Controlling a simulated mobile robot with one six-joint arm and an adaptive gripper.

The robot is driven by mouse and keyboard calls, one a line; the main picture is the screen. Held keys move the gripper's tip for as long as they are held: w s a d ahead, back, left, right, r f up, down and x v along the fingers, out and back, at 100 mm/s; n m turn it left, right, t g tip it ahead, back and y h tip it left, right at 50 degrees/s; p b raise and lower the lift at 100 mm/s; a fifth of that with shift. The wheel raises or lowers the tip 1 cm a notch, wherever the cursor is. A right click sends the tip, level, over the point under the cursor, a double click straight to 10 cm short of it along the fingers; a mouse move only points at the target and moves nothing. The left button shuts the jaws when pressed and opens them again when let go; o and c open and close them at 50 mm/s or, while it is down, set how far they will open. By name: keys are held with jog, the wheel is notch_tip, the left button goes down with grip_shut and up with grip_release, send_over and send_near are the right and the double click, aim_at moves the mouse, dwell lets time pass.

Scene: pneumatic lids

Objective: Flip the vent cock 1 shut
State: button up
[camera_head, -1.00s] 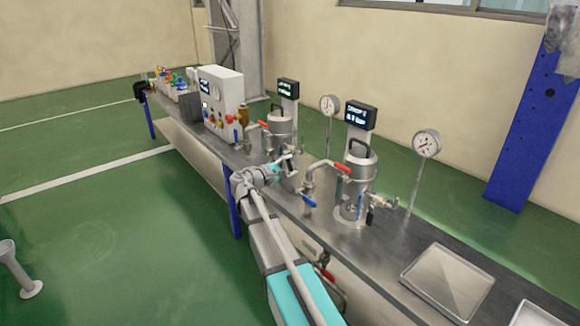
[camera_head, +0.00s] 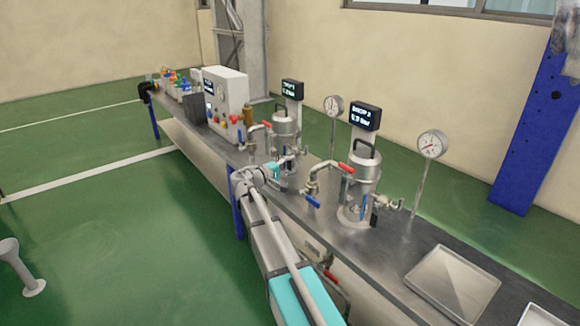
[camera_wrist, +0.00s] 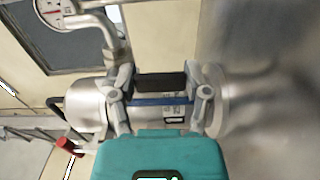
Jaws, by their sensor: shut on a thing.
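The steel vessel body (camera_wrist: 85,106) shows behind the fingers. In the head view my gripper hides the cock, so its angle is hard to tell.
Vessel 2 (camera_head: 363,178) with red and blue handles stands to the right. Gauges on posts (camera_head: 432,144) stand behind. A control box (camera_head: 228,100) is farther left. An empty tray (camera_head: 453,285) lies at the front right. The wrist view shows a red-tipped handle (camera_wrist: 68,146).

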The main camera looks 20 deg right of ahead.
jog(key=o, duration=1.2)
jog(key=shift+c, duration=0.2)
jog(key=v, duration=1.2)
jog(key=shift+d, duration=0.1)
